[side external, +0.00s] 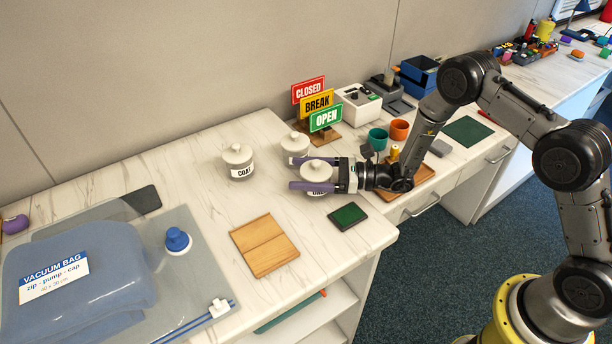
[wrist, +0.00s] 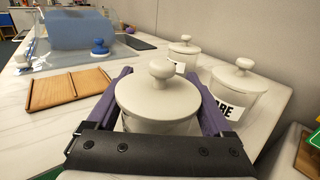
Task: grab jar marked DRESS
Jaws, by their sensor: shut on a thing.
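My gripper (side external: 298,173) is shut on a white lidded jar (side external: 316,173), with a purple finger on each side of it. The jar is upright. Its label is mostly hidden in the side view, so I cannot read the full word. In the wrist view the same jar (wrist: 158,98) fills the space between the fingers, its round knob on top. I cannot tell whether its base touches the counter. A second jar (side external: 295,145) stands just behind; its label in the wrist view ends in what looks like "BE". A third jar (side external: 238,158), marked COAT, stands to the left.
A wooden board (side external: 263,246) and a dark green pad (side external: 347,217) lie in front. A vacuum bag (side external: 80,265) covers the counter's left. CLOSED, BREAK and OPEN signs (side external: 317,104) stand behind the gripper. Teal (side external: 377,139) and orange (side external: 399,130) cups stand right of them. Counter between COAT jar and board is clear.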

